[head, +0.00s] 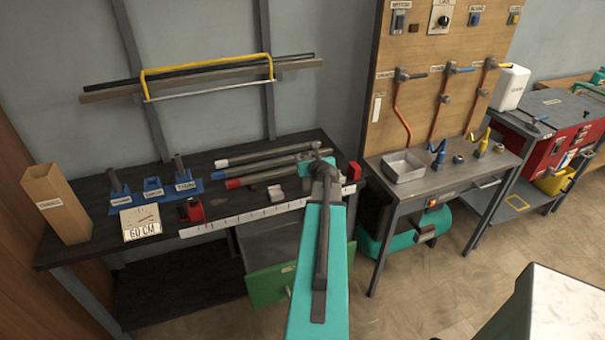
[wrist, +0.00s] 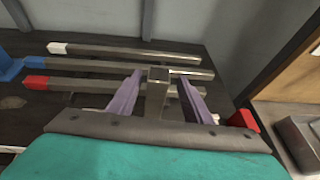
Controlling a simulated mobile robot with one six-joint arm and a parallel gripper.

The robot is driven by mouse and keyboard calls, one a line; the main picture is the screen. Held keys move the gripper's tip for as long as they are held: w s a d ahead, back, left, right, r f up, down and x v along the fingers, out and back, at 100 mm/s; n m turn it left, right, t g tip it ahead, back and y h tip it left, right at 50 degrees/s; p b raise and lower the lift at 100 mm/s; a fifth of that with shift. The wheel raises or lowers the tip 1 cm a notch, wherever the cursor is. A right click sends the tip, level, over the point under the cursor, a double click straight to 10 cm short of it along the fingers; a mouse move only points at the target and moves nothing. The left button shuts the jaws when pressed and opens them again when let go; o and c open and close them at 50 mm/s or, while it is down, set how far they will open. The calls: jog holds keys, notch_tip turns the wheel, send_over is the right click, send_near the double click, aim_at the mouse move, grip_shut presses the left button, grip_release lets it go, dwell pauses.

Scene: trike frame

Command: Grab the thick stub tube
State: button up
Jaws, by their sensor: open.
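My gripper (head: 320,165) is at the right part of the dark bench, at the end of my teal arm. In the wrist view its two purple fingers (wrist: 158,82) are spread apart. A short square grey stub (wrist: 157,98) shows between them, with a clear gap to each finger; its lower end is hidden behind the gripper body. I cannot tell for sure whether it is the thick stub tube. Other short grey tubes stand upright in blue holders at the bench's left, one on the left (head: 115,182) and one on the right (head: 180,165). The middle holder (head: 152,187) shows no tall tube.
Long tubes with white (wrist: 120,51), blue (wrist: 130,66) and red (wrist: 100,84) ends lie behind my fingers. A red block (wrist: 243,118) stands just right of them. A white ruler strip (head: 240,218) runs along the bench front. A grey tray (head: 403,168) sits on the right-hand table.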

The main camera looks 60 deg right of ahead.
jog(key=shift+w, duration=0.25)
dwell(0.3)
grip_shut()
